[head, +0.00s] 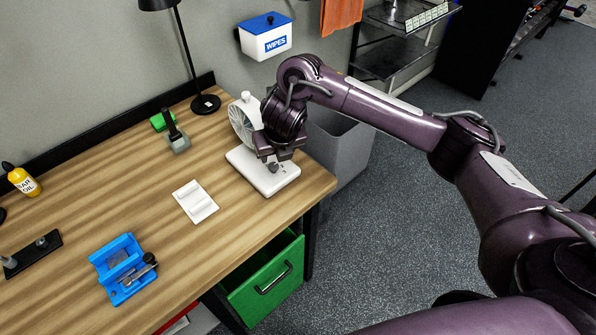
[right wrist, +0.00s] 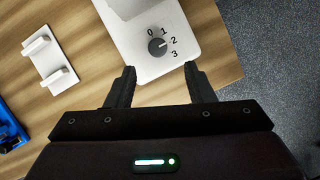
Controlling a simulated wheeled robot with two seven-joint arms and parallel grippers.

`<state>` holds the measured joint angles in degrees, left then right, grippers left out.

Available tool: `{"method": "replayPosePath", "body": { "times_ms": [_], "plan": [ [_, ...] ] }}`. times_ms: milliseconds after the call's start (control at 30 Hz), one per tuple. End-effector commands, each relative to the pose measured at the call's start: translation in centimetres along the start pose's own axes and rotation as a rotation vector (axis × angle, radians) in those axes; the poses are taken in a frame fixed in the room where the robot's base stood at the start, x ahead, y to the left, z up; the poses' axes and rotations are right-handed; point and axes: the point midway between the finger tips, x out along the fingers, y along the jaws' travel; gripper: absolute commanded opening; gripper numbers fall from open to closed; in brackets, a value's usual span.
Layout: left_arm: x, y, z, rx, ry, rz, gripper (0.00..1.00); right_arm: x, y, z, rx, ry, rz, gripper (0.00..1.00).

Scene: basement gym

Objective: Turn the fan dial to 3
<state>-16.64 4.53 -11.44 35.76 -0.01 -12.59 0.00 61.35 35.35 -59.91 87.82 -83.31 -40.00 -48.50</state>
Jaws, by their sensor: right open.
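The white fan (head: 243,118) stands on a flat white base (head: 262,172) at the right end of the wooden workbench. Its dark round dial (right wrist: 157,46) sits on the base top, with marks 0, 1, 2 and 3 around its right side; I cannot tell for sure which mark it points to. The dial also shows in the head view (head: 273,167), just below my right gripper (head: 275,155). In the right wrist view my right gripper (right wrist: 160,72) is open and empty, its fingertips short of the dial and to either side of it. My left gripper is not in view.
A white rack (head: 195,201) lies left of the fan base. A blue holder (head: 122,268), a lamp (head: 205,104) and a grey-based stand (head: 178,142) are on the workbench (head: 200,262). A grey bin (head: 340,150) stands beyond its right edge.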

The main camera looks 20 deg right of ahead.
Motion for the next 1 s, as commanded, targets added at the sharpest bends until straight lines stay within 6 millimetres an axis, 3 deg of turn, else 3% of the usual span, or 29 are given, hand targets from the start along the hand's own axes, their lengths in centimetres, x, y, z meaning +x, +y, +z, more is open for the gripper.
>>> {"method": "replayPosePath", "body": {
  "times_ms": [300, 500, 867, 1000],
  "plan": [
    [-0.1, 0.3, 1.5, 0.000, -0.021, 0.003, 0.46, 4.3, 0.0, -0.1, -0.004, 0.006, 0.001, 0.48],
    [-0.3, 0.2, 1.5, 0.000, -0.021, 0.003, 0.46, 6.8, 0.0, -0.1, -0.003, 0.004, 0.002, 0.48],
    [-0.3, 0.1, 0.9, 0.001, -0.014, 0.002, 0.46, 7.5, 0.1, -0.1, -0.004, 0.001, 0.002, 0.48],
    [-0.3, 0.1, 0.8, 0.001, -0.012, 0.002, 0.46, 7.5, 0.1, -0.1, -0.004, 0.001, 0.002, 0.32]
  ]
}}
